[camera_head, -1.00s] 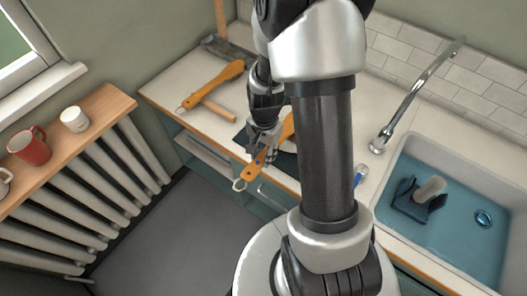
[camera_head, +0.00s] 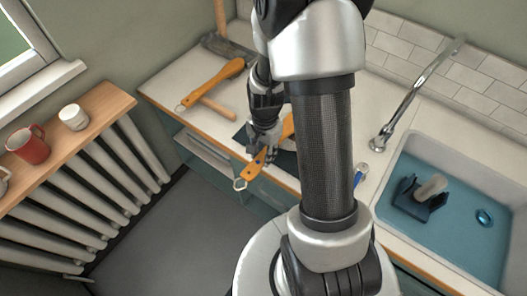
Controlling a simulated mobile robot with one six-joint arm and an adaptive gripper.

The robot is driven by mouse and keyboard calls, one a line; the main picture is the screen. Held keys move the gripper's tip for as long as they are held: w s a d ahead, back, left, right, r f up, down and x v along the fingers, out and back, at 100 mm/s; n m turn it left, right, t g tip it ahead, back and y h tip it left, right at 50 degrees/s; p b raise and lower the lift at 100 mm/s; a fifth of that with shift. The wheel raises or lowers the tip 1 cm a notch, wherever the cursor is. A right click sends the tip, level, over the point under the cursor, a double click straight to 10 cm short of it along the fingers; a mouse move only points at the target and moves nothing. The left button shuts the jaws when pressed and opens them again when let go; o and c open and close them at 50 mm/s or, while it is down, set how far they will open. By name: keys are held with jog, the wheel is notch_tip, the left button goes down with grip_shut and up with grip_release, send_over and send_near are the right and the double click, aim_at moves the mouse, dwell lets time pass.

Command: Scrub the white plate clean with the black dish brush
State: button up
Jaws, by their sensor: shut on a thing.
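My gripper (camera_head: 264,152) is shut on an orange handle (camera_head: 251,171) with a pale loop at its lower end, over the front edge of the counter. The handle slants up to the right, and my arm hides the far end, so I cannot see a brush head or bristles. A dark mat (camera_head: 286,161) lies under and behind my gripper. A small pale patch shows beside my arm above the mat. I cannot tell whether it is the white plate, because my arm covers most of that spot.
An orange-handled tool (camera_head: 211,84) and a hammer-like tool (camera_head: 222,45) lie at the counter's back left. A small blue-handled item (camera_head: 360,177) is right of my arm. Mugs stand on the left shelf.

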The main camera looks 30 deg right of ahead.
jog(key=shift+w+d, duration=0.25)
jog(key=shift+d, duration=0.3)
jog(key=shift+a, duration=0.15)
jog(key=shift+s+a+f, duration=0.1)
jog(key=shift+s+a, duration=0.15)
jog(key=shift+a, duration=0.3)
jog(key=shift+s+a+f, duration=0.1)
jog(key=shift+s+a, duration=0.15)
jog(key=shift+a, duration=0.25)
jog(key=shift+d, duration=0.1)
jog(key=shift+w+d, duration=0.25)
jog(key=shift+d, duration=0.3)
jog(key=shift+w+d, duration=0.2)
jog(key=shift+d, duration=0.3)
